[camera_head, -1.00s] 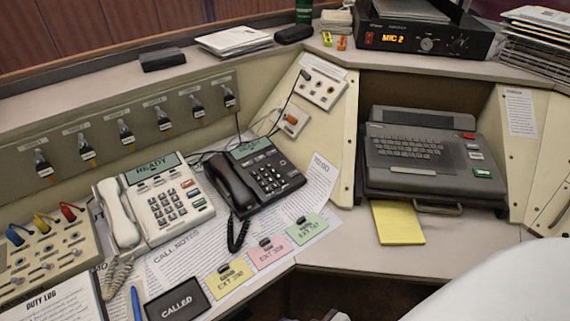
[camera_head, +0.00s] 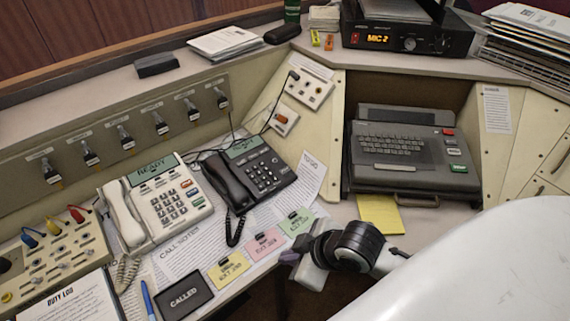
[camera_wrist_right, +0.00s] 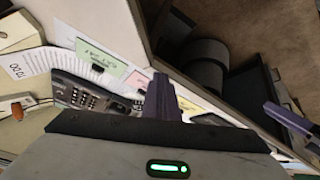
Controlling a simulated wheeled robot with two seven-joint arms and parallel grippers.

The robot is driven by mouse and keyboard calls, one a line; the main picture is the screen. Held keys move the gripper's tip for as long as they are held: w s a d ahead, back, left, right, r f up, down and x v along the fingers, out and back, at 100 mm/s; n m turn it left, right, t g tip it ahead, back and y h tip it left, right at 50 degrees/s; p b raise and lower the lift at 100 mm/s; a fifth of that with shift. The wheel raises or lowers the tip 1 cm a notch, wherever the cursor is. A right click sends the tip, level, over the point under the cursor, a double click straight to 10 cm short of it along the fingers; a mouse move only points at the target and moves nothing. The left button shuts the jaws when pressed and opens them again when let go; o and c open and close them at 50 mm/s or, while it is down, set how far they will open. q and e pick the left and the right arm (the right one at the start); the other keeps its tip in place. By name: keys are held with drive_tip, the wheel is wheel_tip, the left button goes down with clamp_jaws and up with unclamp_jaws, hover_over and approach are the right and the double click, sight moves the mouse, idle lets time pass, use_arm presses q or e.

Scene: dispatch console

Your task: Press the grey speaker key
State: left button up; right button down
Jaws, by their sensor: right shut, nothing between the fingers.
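Two desk phones sit on the console: a cream one (camera_head: 168,205) with a READY display and coloured side keys, and a black one (camera_head: 262,178) to its right. Key labels are too small to read, so I cannot tell which key is the grey speaker key. My right gripper (camera_head: 289,258) is shut and empty at the desk's front edge, beside the pink and green cards, right of and nearer than both phones. Its fingers (camera_wrist_right: 162,92) show in the right wrist view, with a phone beyond. A purple finger-like part at that view's right may be my left gripper (camera_wrist_right: 288,118); its jaws are unclear.
Cards labelled EXT (camera_head: 266,244) lie along the front edge. A switch panel (camera_head: 60,255) is at left.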

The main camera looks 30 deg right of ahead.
sight(285, 170)
drive_tip(key=w+d+r+n, duration=0.1)
drive_tip(key=w+d, duration=0.1)
drive_tip(key=w, duration=0.1)
drive_tip(key=w+d+r+n+t, duration=0.1)
drive_tip(key=w+d+r, duration=0.1)
drive_tip(key=w, duration=0.2)
drive_tip(key=w+d+r+n+t, duration=0.1)
drive_tip(key=w+d+n, duration=0.1)
drive_tip(key=w, duration=0.2)
drive_tip(key=shift+w+r+y, duration=0.2)
drive_tip(key=shift+r+y, duration=0.05)
drive_tip(key=shift+y, duration=0.15)
use_arm(q)
drive_tip(key=shift+s+d+r, duration=0.1)
drive_tip(key=shift+s, duration=0.25)
use_arm(e)
drive_tip(key=w+d+r+n+t, duration=0.1)
drive_tip(key=w+d+r+t, duration=0.1)
drive_tip(key=w+d+r, duration=0.5)
drive_tip(key=shift+w+d+r+n, duration=0.4)
drive_tip(key=shift+w+d, duration=0.15)
drive_tip(key=shift+d, duration=0.5)
drive_tip(key=shift+f, duration=0.1)
